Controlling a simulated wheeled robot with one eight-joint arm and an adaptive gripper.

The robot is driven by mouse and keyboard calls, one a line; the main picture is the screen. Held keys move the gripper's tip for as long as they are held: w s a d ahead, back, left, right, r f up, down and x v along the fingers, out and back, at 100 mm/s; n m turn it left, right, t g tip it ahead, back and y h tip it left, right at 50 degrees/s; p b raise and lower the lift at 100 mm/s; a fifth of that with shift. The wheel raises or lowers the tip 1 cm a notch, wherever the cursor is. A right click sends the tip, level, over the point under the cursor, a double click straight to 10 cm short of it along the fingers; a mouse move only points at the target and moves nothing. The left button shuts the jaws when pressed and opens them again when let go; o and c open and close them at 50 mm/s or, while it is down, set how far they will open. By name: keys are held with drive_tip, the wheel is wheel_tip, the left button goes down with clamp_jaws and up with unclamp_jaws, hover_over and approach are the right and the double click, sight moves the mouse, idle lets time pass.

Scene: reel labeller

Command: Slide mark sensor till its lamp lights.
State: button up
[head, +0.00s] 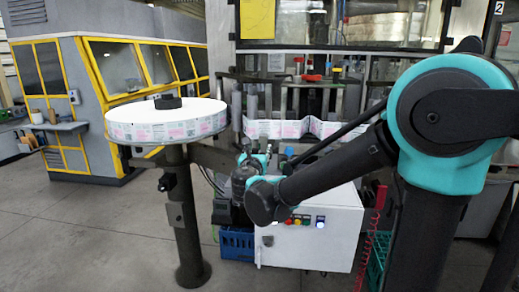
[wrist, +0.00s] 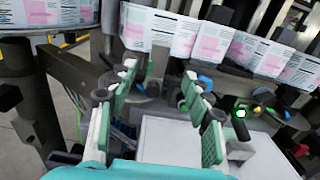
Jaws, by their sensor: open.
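A small dark block (wrist: 238,146), which looks like the mark sensor, stands to the right of my right finger in the wrist view. A small round lamp (wrist: 240,112) at its top shows bright green. The printed label web (wrist: 225,48) runs across beyond the fingertips. In the head view my gripper (head: 255,163) is in front of the web (head: 292,129), and my wrist hides the sensor area.
A large label reel (head: 166,122) lies flat on a post (head: 183,215) at left. A white cabinet (head: 318,235) with coloured buttons stands below my gripper. A blue crate (head: 236,243) is beside it. A yellow-framed booth (head: 105,95) stands behind; the floor at left is clear.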

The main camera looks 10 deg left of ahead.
idle(0.3)
approach(263, 140)
drive_tip(key=w, duration=1.1)
drive_tip(key=shift+w+d+r, duration=0.1)
drive_tip(key=shift+w, duration=0.1)
idle(0.4)
clamp_jaws()
